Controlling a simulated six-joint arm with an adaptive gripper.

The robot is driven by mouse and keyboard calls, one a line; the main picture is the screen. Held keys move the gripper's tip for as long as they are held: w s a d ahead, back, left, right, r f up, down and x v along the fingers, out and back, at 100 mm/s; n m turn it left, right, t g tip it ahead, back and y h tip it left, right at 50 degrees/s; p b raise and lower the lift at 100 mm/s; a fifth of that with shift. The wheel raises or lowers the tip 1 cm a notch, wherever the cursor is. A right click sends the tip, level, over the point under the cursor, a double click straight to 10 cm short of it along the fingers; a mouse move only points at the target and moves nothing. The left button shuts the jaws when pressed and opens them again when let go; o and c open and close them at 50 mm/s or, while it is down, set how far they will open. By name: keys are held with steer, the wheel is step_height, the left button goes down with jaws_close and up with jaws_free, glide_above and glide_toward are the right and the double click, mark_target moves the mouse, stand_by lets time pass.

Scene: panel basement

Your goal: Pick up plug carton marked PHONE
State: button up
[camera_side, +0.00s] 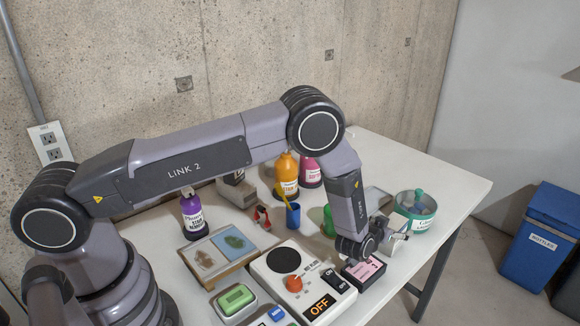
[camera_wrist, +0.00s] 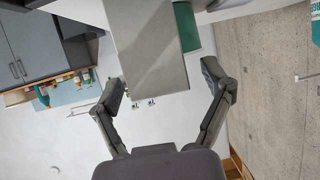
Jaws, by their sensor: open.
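A small dark carton with a pink face (camera_side: 363,270) sits on the table beside the control box. Its lettering is too small to read, so I cannot tell whether it says PHONE. My gripper (camera_side: 395,237) is above and right of this carton, near the table's right edge, and points sideways to the right. In the wrist view my gripper (camera_wrist: 165,84) has its two fingers wide apart. A long grey slab-like shape (camera_wrist: 148,45) shows beyond and between the fingertips. I cannot tell what it is. No carton marking is readable in the wrist view.
A green round tub (camera_side: 415,207) stands close behind my gripper. The white control box (camera_side: 300,280) with an orange knob lies left of the pink-faced carton. Bottles, including a purple one (camera_side: 193,216) and an orange one (camera_side: 287,177), stand farther back. A blue bin (camera_side: 540,240) is off the table.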

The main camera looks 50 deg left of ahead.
steer(key=shift+w+a+f, duration=0.1)
steer(key=shift+w+f, duration=0.15)
steer(key=shift+w, duration=0.35)
steer(key=c, duration=1.3)
steer(key=shift+r, duration=0.1)
